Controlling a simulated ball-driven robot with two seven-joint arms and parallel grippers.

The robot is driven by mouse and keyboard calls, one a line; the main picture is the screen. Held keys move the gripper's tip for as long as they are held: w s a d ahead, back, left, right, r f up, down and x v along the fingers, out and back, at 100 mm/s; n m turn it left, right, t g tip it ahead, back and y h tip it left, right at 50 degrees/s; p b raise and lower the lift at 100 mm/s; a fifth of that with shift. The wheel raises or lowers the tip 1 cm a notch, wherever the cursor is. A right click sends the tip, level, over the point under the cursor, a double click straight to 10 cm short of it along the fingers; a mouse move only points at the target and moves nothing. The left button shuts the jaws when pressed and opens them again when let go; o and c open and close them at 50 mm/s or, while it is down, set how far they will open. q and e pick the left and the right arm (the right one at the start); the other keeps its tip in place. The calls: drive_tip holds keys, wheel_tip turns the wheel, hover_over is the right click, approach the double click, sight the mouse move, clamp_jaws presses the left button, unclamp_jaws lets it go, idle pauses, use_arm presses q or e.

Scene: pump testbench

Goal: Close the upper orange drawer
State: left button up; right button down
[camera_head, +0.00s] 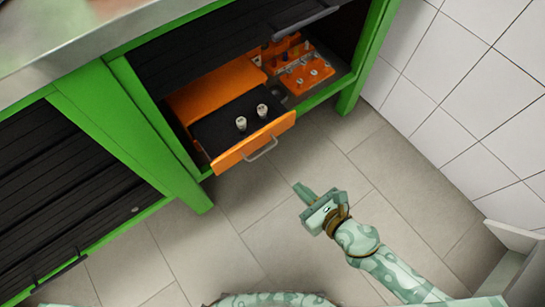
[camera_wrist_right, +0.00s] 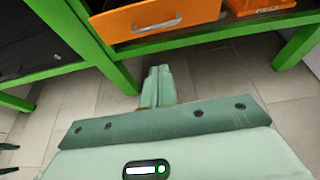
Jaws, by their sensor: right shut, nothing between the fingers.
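An orange drawer (camera_head: 233,154) with a metal handle (camera_head: 262,149) stands pulled out of the green-framed bench in the head view. Its dark inside (camera_head: 215,130) holds two small pale metal parts (camera_head: 251,117). The drawer's front also shows at the top of the right wrist view (camera_wrist_right: 160,18). My right gripper (camera_head: 305,193) is shut and empty, below and to the right of the drawer front and apart from it. Its closed fingers (camera_wrist_right: 157,82) point toward the bench. My left gripper is not in view.
An orange holder (camera_head: 305,75) with several small metal parts sits to the right of the drawer in the bench. Green bench legs (camera_head: 350,95) flank the opening. A tiled white wall (camera_head: 450,80) is on the right. The floor before the drawer is clear.

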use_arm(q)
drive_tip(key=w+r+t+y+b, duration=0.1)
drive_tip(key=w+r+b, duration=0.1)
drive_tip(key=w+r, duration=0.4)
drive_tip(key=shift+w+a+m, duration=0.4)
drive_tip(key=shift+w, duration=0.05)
use_arm(e)
drive_tip(key=r+x, duration=0.2)
drive_tip(key=x, duration=1)
drive_tip(key=shift+w+a, duration=0.4)
drive_tip(key=shift+w, duration=0.25)
drive_tip(key=shift+w+f, duration=0.1)
drive_tip(key=shift+f, duration=0.05)
